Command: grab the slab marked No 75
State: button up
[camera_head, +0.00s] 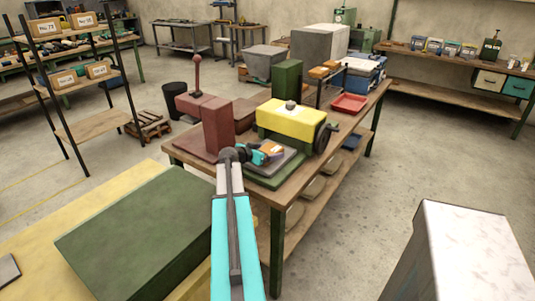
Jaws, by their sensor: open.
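My gripper (262,156) is open, with teal fingers, at the end of my teal and grey arm, over the near part of the wooden workbench. A small orange-brown block (272,148) with a pale patch shows right at the fingers; I cannot tell whether it is between them or just behind. Tan blocks with white labels sit on the rack at the left: upper left (47,27), upper right (84,20), lower left (63,79) and lower right (98,70). Their numbers are too small to read surely, so I cannot tell which is No 75.
On the workbench (285,190), a red-brown machine (215,125) stands left of my gripper and a yellow machine (290,122) just behind it. A red tray (349,104) lies farther right. A green block (135,235) fills the left foreground.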

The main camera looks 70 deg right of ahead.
aim_at(267, 151)
jog(key=shift+d, duration=0.1)
dwell(0.5)
jog(key=c, duration=1.5)
jog(key=shift+o, duration=0.2)
jog(key=shift+r, duration=0.1)
jog(key=shift+r+b, duration=0.6)
jog(key=shift+r, duration=0.8)
jog(key=shift+s+r, duration=0.25)
jog(key=shift+s, duration=0.1)
jog(key=s+a+r+b, duration=0.1)
jog(key=s+a+b, duration=0.1)
jog(key=s, duration=1.3)
jog(key=shift+s+r+b, duration=0.15)
jog(key=shift+r+b, duration=0.1)
jog(key=shift+b, duration=0.3)
